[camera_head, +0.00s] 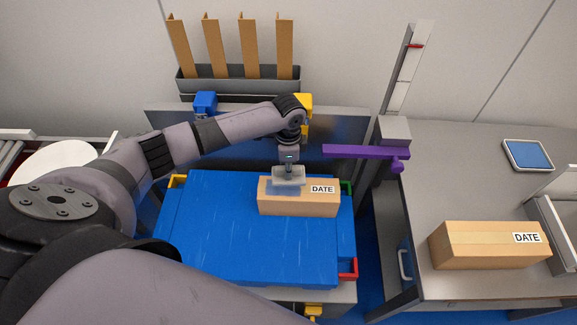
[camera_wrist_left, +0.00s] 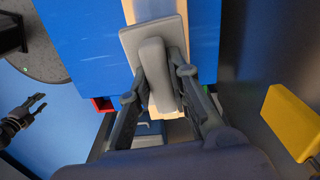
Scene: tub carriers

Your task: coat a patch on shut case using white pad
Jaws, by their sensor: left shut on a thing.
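A shut cardboard case (camera_head: 322,207) with a DATE label lies on the blue tub lid (camera_head: 215,240); a tan strip of it shows in the left wrist view (camera_wrist_left: 129,11). My left gripper (camera_head: 289,167) is shut on the handle of the pale grey-white pad (camera_head: 290,176), directly over the left part of the case. In the left wrist view the pad (camera_wrist_left: 136,42) has its flat plate toward the case; contact cannot be told. A bluish-grey patch (camera_head: 283,190) shows just below the pad. My right gripper (camera_wrist_left: 40,103) is apart, empty, its fingers spread.
A second taped case (camera_head: 480,250) labelled DATE lies on the grey bench (camera_head: 440,180) at right, with a blue-topped tray (camera_head: 527,154) behind it. A purple bar (camera_head: 365,152) reaches toward the tub from a post. Upright cardboard pieces (camera_head: 213,48) stand in a rack behind.

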